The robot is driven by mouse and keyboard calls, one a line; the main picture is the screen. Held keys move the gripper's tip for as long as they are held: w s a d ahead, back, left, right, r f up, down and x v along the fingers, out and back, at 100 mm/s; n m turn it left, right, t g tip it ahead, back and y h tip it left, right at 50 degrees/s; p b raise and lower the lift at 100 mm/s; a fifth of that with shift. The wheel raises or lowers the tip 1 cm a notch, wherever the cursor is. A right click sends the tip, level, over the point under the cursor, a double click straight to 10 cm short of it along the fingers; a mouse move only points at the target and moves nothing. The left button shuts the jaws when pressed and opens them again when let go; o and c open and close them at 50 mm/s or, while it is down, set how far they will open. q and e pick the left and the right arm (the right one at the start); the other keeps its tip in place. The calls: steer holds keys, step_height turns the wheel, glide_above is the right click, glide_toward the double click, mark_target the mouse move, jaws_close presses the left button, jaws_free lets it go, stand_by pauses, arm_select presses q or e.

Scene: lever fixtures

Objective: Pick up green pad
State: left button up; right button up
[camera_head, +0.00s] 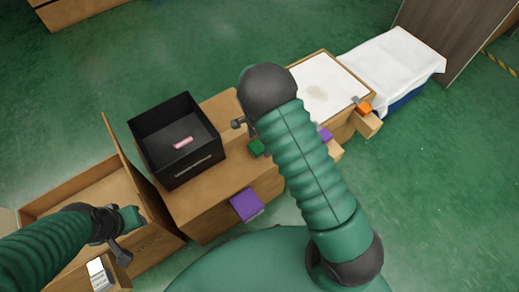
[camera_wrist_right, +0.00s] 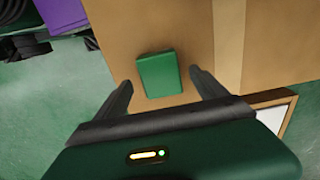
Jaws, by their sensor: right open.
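The green pad (camera_head: 257,147) lies flat on the top of a brown cardboard box (camera_head: 215,205), near its right end, in the head view. In the right wrist view the green pad (camera_wrist_right: 159,74) lies ahead of my right gripper (camera_wrist_right: 160,82), between the lines of its two fingers. The fingers are spread and empty, with the pad apart from both. In the head view my right gripper (camera_head: 240,122) is a small dark shape beside the pad, partly hidden by my arm. My left gripper (camera_head: 118,243) is over the open box at the lower left; its jaws are unclear.
A black bin (camera_head: 152,108) with a pink item (camera_head: 182,143) inside stands left of the pad. Purple pieces (camera_head: 247,204) hang at the box's front edge. A white-topped box (camera_head: 325,88), an orange piece (camera_head: 364,107) and a white cloth (camera_head: 395,60) are at the right.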

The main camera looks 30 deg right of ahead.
mark_target(259, 145)
step_height(259, 145, down, 3)
steer(key=shift+w+a+b, duration=0.1)
steer(key=shift+a+b, duration=0.05)
steer(key=shift+b, duration=0.15)
steer(key=shift+r, duration=0.15)
steer(key=shift+c, duration=1.2)
arm_select(q)
steer(key=shift+a+f, duration=0.1)
steer(key=shift+f, duration=0.7)
arm_select(e)
steer(key=c, duration=1.2)
